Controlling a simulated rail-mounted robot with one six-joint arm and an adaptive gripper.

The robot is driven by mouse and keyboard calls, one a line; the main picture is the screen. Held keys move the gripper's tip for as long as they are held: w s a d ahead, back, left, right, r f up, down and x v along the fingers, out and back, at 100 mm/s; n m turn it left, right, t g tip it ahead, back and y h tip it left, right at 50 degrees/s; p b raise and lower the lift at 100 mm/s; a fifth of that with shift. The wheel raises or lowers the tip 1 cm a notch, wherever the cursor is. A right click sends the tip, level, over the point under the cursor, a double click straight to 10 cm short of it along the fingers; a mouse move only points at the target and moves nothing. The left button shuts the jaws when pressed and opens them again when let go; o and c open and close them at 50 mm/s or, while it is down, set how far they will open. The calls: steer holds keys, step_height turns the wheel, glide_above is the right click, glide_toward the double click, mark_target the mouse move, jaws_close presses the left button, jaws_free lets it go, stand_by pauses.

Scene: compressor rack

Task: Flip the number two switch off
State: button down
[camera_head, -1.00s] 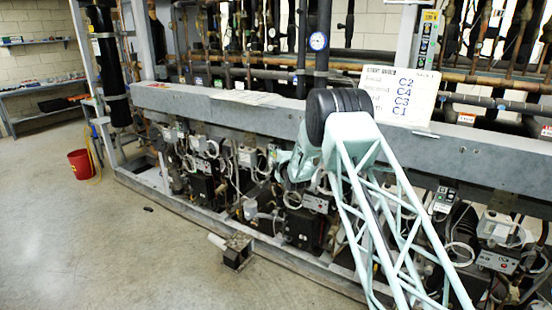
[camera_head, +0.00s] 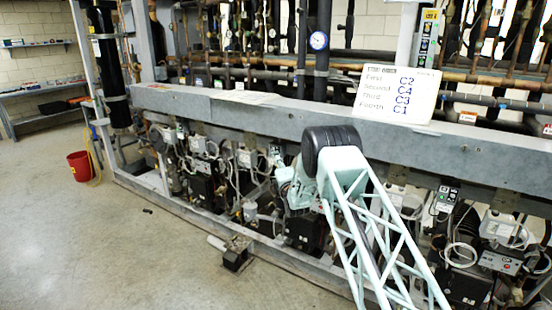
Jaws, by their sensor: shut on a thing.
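My teal arm reaches from the lower right to the front of the compressor rack (camera_head: 230,123). Its wrist end is in front of the compressors, below the rack's grey beam. I cannot make out my gripper's fingers; they are hidden behind the wrist or lost among the parts there. Small switch and control boxes sit along the row under the beam. I cannot read which switch is number two, nor any switch's position.
A white sign (camera_head: 398,94) listing C2, C4, C3, C1 stands on the beam. A red bucket (camera_head: 79,166) stands far left. The floor at left is mostly clear. Pipes and cables crowd the rack.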

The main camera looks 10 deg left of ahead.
steer(key=shift+w+f+n+t+y, duration=0.1)
steer(key=shift+f+n+t+y, duration=0.15)
steer(key=shift+n+t+y, duration=0.35)
steer(key=shift+n, duration=0.3)
steer(key=c, duration=3.1)
jaws_free()
steer(key=shift+d, duration=0.1)
steer(key=v, duration=1.2)
steer(key=shift+r, duration=0.1)
